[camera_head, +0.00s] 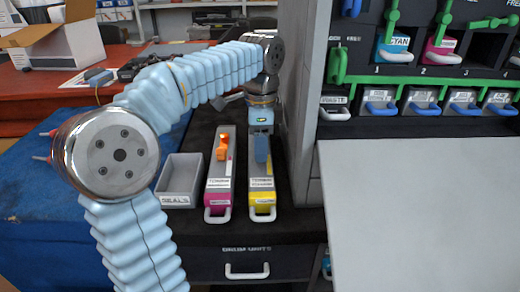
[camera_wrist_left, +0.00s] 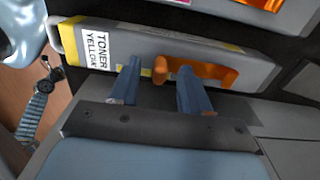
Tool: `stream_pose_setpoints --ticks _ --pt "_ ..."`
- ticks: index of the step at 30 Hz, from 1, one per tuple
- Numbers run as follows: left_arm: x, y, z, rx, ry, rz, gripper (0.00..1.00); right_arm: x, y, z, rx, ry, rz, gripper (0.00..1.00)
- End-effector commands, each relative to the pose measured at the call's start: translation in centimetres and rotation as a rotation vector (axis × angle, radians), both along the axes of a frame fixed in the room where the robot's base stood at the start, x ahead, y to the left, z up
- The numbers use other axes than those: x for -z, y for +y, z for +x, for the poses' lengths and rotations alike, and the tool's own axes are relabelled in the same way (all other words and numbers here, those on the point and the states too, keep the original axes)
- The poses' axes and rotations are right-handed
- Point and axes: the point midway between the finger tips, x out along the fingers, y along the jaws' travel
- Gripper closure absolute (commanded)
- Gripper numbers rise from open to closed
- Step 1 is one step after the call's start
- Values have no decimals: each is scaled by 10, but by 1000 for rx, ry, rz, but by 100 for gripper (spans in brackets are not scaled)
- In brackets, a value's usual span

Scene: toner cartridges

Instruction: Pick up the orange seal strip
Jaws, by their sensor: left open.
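A yellow toner cartridge (camera_head: 262,180) lies on the dark cabinet top, with its white handle toward the front. An orange seal strip (camera_wrist_left: 215,74) sits on it in the left wrist view; my gripper hides this strip in the head view. My left gripper (camera_head: 261,158) is over the yellow cartridge. In the left wrist view its two fingers (camera_wrist_left: 158,68) are apart, near the strip's left part, with nothing clearly held. I cannot tell whether they touch the strip. A second orange seal strip (camera_head: 222,147) sits on the magenta cartridge (camera_head: 219,182) to the left. My right gripper is not in view.
A grey bin labelled SEALS (camera_head: 180,180) stands left of the magenta cartridge. A tall grey panel (camera_head: 305,95) rises close to the right of my left gripper. Further right are a cartridge rack (camera_head: 410,95) and a bare grey surface (camera_head: 420,210).

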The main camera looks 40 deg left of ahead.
Motion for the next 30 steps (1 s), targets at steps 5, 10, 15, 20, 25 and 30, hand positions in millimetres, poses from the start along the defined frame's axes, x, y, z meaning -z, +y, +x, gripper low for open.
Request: stream_pose_setpoints --ticks 5,10,15,20,25,30 --pt "11 0 0 0 -1 0 53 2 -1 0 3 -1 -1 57" --pt "11 0 0 0 -1 0 55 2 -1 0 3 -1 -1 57" --pt "11 0 0 0 -1 0 81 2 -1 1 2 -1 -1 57" --pt "11 0 0 0 -1 1 97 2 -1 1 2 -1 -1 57" --pt "11 0 0 0 -1 1 97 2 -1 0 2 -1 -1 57" --pt "8 0 0 0 -2 1 97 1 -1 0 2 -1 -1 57"
